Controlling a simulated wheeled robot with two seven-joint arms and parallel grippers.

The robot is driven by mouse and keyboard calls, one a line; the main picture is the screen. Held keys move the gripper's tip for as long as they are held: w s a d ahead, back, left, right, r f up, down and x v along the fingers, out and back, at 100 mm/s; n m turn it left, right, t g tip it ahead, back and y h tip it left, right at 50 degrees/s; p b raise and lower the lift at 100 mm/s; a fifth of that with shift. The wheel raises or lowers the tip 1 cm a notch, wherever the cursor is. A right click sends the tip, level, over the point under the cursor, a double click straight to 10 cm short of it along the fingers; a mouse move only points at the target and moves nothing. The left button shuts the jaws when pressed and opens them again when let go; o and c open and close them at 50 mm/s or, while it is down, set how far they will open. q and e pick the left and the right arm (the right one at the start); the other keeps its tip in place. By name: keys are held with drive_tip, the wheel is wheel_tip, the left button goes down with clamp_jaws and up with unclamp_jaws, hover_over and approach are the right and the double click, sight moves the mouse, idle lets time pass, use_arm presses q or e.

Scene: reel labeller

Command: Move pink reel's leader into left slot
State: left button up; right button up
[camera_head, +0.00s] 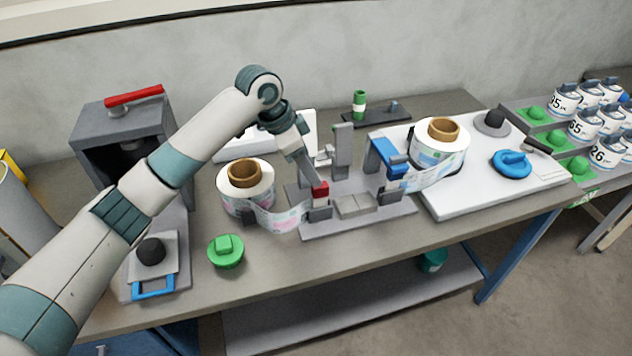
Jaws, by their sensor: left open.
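The pink reel (246,203), white with pinkish labels and a brown core, stands left of the grey splicing fixture (385,212). Its leader (279,218) runs off the reel's front to the right and ends by the fixture's left side, near a red-topped block (320,189). The slot there is too small and covered to make out. My left gripper (314,178) points down just above the red-topped block, behind the leader's end. It is open; whether it touches anything cannot be told. My right gripper is not in view.
A second reel (437,158) with bluish labels stands on a white board (480,195), its strip reaching the fixture's right side. The front right table is clear.

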use_arm(q)
drive_tip(key=b+v, duration=0.2)
drive_tip(key=v, duration=0.8)
drive_tip(key=shift+a+r, duration=0.15)
drive_tip(key=shift+r, duration=0.1)
drive_tip(key=shift+f, duration=0.1)
